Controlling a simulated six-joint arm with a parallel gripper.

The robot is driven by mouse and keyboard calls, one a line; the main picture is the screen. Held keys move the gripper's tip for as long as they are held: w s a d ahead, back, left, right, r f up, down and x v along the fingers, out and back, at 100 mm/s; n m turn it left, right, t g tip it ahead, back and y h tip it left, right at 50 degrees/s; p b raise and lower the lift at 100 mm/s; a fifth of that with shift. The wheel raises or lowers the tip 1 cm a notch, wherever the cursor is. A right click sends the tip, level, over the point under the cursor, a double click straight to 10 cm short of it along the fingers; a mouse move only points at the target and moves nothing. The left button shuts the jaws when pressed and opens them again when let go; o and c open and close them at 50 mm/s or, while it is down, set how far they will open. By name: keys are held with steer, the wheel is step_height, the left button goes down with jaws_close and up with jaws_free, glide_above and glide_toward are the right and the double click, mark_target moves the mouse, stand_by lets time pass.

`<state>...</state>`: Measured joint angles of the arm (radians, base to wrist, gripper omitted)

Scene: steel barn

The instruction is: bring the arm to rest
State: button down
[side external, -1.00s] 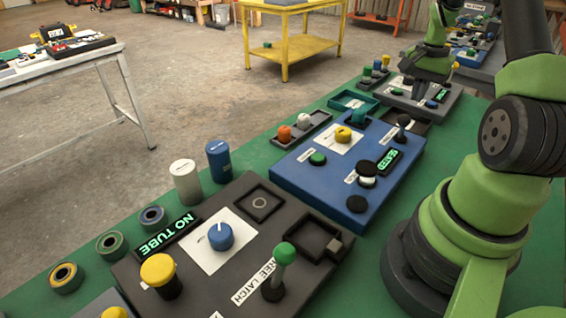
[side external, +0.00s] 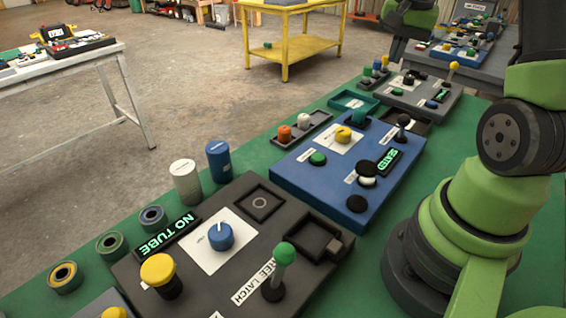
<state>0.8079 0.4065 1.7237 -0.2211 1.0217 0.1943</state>
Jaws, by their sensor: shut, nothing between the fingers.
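My gripper (side external: 396,54) is near the top of the side view, right of centre. It is raised in the air beyond the far grey panel (side external: 452,108). It is small and dark here, with its fingers shut and nothing held. My green and black arm comes in from the right edge, and its upper part runs out of the picture.
On the green bench (side external: 228,168) stand a blue panel (side external: 290,178) with a lit "SEATED" display and a dark panel (side external: 222,284) with a lit "NO TUBE" display. White and blue cylinders (side external: 218,161) stand upright. A yellow table (side external: 300,48) is behind.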

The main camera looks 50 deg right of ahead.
steer(key=a+r+n+t, duration=0.3)
steer(key=a+r+n, duration=0.3)
steer(key=a, duration=0.8)
steer(key=s+a+r+n+t+y, duration=0.2)
steer(key=s+a+n, duration=0.3)
steer(key=s+a, duration=0.4)
steer(key=a, duration=0.3)
steer(key=shift+a+r+t+y, duration=0.15)
steer(key=shift+r+t+y, duration=0.1)
steer(key=shift+t+y, duration=0.15)
